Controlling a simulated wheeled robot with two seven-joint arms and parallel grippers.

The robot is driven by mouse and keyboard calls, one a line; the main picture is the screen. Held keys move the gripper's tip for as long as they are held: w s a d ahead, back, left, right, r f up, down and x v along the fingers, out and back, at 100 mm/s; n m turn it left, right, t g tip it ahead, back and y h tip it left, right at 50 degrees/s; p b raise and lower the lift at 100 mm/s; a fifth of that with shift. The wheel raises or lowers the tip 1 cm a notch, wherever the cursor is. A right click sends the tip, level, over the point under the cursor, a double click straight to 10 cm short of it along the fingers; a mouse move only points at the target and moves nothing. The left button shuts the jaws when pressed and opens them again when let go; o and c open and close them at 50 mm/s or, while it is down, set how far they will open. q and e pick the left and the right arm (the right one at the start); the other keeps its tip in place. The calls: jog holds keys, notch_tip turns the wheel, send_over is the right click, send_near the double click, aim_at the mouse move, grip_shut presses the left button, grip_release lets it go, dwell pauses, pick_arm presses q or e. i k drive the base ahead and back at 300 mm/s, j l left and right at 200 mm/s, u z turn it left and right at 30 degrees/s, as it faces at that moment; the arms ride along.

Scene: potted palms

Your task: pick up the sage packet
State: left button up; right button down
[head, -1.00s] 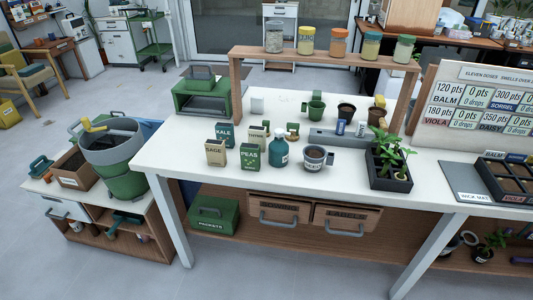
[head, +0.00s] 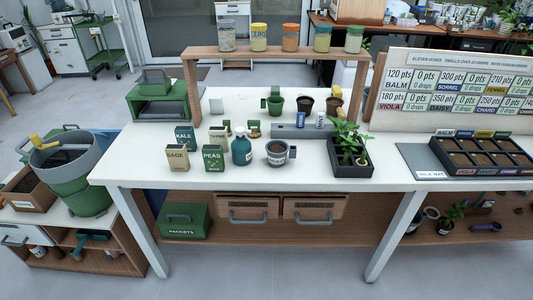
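The sage packet (head: 177,158) is a tan box with a dark label that reads SAGE. It stands upright near the front left of the white table (head: 125,172). The green peas packet (head: 213,159) stands just to its right, with a small gap between them. The teal kale packet (head: 185,138) stands close behind it. Neither of my grippers shows in the head view.
A teal bottle (head: 241,150) and a grey mug (head: 278,153) stand right of the packets. A green metal box (head: 158,103) sits behind at the left. A wooden shelf (head: 276,54) with jars spans the back. The table's front left corner is clear.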

aim_at(178, 155)
jog(key=i+j+z, duration=0.1)
jog(key=j, duration=0.45)
jog(key=i+j+z, duration=0.1)
jog(key=j, duration=0.5)
jog(key=i+j+z, duration=0.1)
jog(key=j, duration=0.45)
